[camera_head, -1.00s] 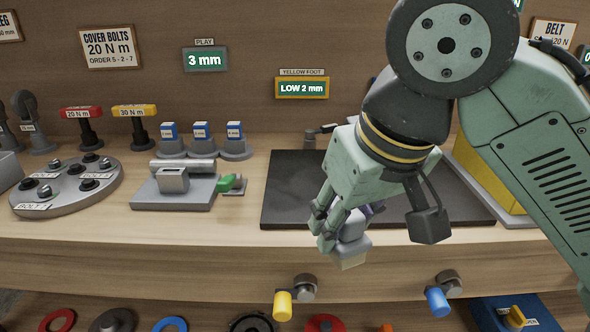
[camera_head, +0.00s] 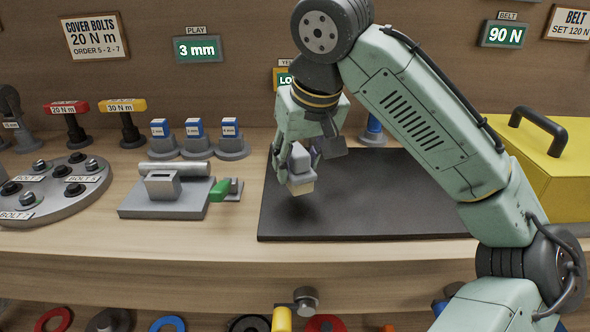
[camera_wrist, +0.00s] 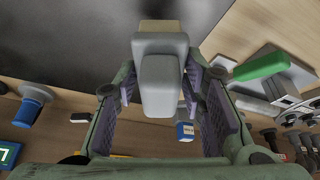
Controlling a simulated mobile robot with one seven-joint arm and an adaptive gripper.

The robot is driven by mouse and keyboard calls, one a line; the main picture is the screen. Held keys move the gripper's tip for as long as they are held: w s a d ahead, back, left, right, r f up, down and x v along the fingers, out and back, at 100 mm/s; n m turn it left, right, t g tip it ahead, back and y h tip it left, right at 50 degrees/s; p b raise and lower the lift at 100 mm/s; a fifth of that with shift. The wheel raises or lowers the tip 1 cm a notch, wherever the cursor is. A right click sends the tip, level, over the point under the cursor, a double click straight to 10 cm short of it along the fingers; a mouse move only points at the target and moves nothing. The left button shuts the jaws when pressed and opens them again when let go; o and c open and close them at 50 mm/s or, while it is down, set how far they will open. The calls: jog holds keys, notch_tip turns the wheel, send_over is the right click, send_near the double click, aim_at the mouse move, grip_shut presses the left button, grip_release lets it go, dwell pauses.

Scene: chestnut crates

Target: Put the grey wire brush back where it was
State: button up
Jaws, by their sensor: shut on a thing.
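The grey wire brush (camera_head: 300,162) is a small grey block with a pale beige end pointing down. My gripper (camera_head: 298,172) is shut on it, with a finger on each side, and holds it above the left part of the black mat (camera_head: 350,215). A dark shadow lies on the mat below the brush. In the wrist view the brush (camera_wrist: 160,80) sits between the purple finger pads, its beige end toward the mat.
Left of the mat is a grey fixture (camera_head: 165,195) with a green handle (camera_head: 221,189). Several blue-topped grey gauges (camera_head: 195,138) stand behind it. A round bolt plate (camera_head: 60,185) is at far left. A yellow case (camera_head: 545,175) stands right of the mat. The mat's front is clear.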

aim_at(295, 176)
jog(key=shift+w+a+f, duration=0.1)
jog(key=shift+w+a, duration=0.15)
jog(key=shift+w, duration=0.35)
jog(key=shift+f, duration=1.7)
jog(key=shift+f, duration=0.1)
jog(key=shift+f, duration=0.1)
jog(key=o, duration=1.1)
jog(key=shift+s+r, duration=0.1)
jog(key=shift+r, duration=0.5)
jog(key=v, duration=1.1)
jog(key=shift+s, duration=0.2)
